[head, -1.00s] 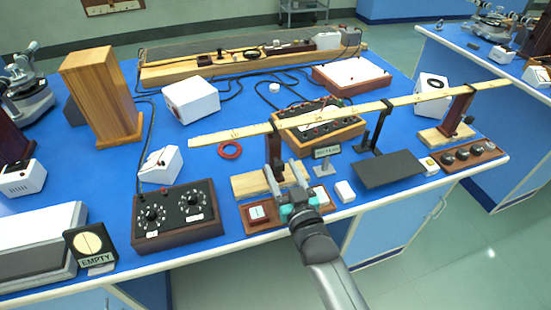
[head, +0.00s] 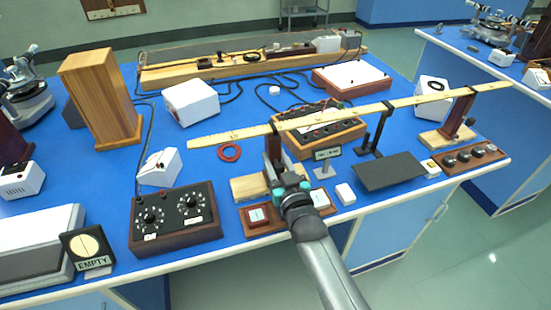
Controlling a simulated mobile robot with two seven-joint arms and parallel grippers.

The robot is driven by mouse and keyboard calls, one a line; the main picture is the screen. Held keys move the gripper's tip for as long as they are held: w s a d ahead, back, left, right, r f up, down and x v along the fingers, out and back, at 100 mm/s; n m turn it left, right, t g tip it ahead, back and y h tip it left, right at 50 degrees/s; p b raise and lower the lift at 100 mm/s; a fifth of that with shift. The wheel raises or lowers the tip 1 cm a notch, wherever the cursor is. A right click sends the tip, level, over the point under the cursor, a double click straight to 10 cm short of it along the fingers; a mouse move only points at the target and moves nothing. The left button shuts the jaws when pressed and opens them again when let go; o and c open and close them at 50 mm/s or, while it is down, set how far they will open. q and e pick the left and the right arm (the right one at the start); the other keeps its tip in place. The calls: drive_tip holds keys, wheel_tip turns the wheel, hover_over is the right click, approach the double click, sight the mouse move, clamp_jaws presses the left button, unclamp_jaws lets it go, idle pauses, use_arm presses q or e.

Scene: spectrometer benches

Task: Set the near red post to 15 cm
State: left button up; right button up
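A dark red post (head: 273,147) stands on a pale wooden base (head: 247,187) near the bench's front edge. The long wooden rule (head: 330,117) passes across its top. A second dark red post (head: 459,112) on its own wooden base holds up the right end of the rule. My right gripper (head: 286,182) is at the lower front of the nearer post and hides part of it. Its fingers are largely hidden by its own wrist, so I cannot tell whether they touch or grip the post. My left gripper is not in view.
A dark box with two dials (head: 174,216) stands left of my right gripper. A small sign on a stand (head: 327,154), a white block (head: 345,194) and a dark flat plate (head: 388,172) are to its right. A red ring (head: 229,152) lies behind on the blue bench.

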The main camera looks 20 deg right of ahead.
clamp_jaws()
idle(1.0)
